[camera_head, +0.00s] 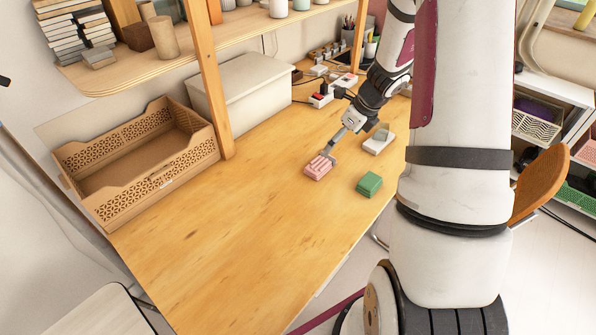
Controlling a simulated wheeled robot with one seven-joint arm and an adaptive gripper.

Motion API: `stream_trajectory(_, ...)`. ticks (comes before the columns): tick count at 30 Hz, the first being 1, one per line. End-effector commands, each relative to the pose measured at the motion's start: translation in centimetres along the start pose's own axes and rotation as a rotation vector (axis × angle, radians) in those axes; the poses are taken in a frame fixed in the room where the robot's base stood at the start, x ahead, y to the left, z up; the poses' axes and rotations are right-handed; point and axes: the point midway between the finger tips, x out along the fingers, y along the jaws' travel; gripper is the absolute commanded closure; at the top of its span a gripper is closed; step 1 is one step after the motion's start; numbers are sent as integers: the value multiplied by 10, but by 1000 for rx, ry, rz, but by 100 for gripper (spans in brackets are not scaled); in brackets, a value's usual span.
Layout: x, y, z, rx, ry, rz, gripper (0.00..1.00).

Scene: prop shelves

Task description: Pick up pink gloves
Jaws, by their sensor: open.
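The pink gloves (317,169) show as a small pink folded bundle lying on the wooden table (230,230). My gripper (329,152) reaches down from the upper right, with its fingertips at the bundle's upper right end. The fingers are apart, but the view is too small to tell whether they touch the bundle or hover over it. Part of the bundle's far end is hidden by the fingers.
A green bundle (369,184) and a white-topped item (378,140) lie close to the right. A brown open crate (140,165) and a white lidded box (243,88) stand at the left and back. A wooden post (210,85) rises behind. The table's front left is clear.

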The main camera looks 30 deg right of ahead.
Motion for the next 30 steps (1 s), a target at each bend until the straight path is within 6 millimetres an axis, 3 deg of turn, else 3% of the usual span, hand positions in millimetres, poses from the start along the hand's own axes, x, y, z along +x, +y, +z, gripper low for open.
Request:
stream_trajectory(12, 67, -1, -2, 12, 2, 1, 0)
stream_trajectory(23, 96, -2, 0, 8, 1, 1, 0)
stream_trajectory(30, 127, -4, 1, 9, 2, 2, 0)
